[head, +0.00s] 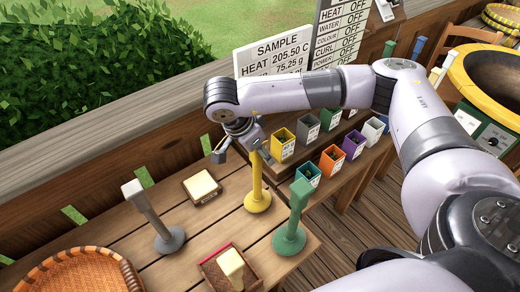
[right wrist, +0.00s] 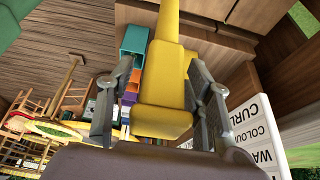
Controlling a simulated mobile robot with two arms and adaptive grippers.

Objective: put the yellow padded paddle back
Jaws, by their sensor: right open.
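The yellow padded paddle (head: 257,183) stands upright on its round base on the plank table in the head view. In the right wrist view its yellow padded block (right wrist: 165,92) fills the space between the two fingers, and its shaft runs away towards the top. My right gripper (head: 240,150) is at the top of the paddle with its fingers apart, one on each side of the block. It also shows in the right wrist view (right wrist: 160,70). I cannot tell whether a finger touches the block. My left gripper is not in view.
A grey paddle (head: 147,215) stands to the left and a green paddle (head: 294,215) close to the right. A cream block on a small tray (head: 203,200), a wooden tray (head: 213,275) and a wicker basket (head: 75,262) are nearby. Several coloured bins (head: 330,160) stand behind right.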

